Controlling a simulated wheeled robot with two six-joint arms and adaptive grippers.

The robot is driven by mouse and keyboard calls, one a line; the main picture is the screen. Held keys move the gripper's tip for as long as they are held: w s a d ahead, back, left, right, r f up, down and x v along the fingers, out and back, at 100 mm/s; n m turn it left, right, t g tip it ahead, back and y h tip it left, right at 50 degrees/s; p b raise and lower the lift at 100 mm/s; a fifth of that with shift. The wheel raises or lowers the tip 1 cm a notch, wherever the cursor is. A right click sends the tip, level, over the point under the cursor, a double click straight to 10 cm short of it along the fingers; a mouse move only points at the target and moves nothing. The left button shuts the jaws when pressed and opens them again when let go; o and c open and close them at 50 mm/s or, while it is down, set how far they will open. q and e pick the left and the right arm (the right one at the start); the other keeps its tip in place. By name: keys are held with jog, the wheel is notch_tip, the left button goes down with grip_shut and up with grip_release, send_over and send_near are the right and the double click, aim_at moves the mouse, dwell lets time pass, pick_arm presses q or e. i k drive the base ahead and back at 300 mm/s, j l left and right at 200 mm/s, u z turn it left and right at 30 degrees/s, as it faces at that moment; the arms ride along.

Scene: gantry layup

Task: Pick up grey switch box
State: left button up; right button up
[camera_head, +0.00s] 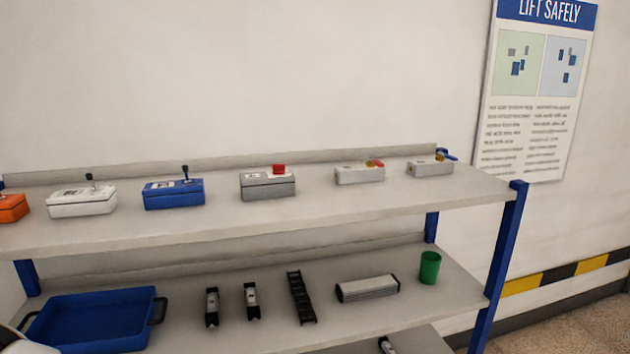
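A grey box (268,187) with a red button on top sits on the upper shelf, near the middle of the picture. To its right is a paler grey box (360,176) with a red and yellow part on top. Further right is a similar pale grey box (430,169) with a small yellow part; a blue piece shows just behind it. The boxes stand apart from one another. Which of them is called the switch box cannot be told from labels. Neither of my grippers is in view.
On the upper shelf (330,208) also stand a blue box (174,196), a white box (82,204) and an orange box (12,209). The lower shelf holds a blue tray (92,318), a green cup (429,268) and several parts. A blue post (503,250) bounds the right side.

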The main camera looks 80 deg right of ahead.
aim_at(256, 186)
jog(key=z, duration=2.45)
jog(key=i+l+u, duration=0.1)
jog(key=l+u, duration=0.35)
jog(key=l, duration=2.05)
